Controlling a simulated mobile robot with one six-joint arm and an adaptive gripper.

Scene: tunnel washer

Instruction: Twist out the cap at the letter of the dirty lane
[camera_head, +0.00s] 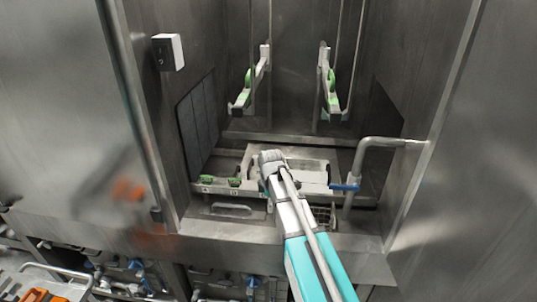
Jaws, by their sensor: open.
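A grey rail (222,191) runs across the front of the wash bay. I cannot tell which lane is dirty. My arm reaches in from the lower right, and my gripper (271,160) is at its far end, to the right of and apart from both visible caps. It is open; its fingertips are not clear. My arm hides part of the rail.
A grey tray frame (308,171) lies behind the rail. A bent pipe with a blue valve handle (346,187) stands at the right. Two wash arms with green parts (248,82) hang at the back. Steel walls close both sides. A switch box (168,52) is at upper left.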

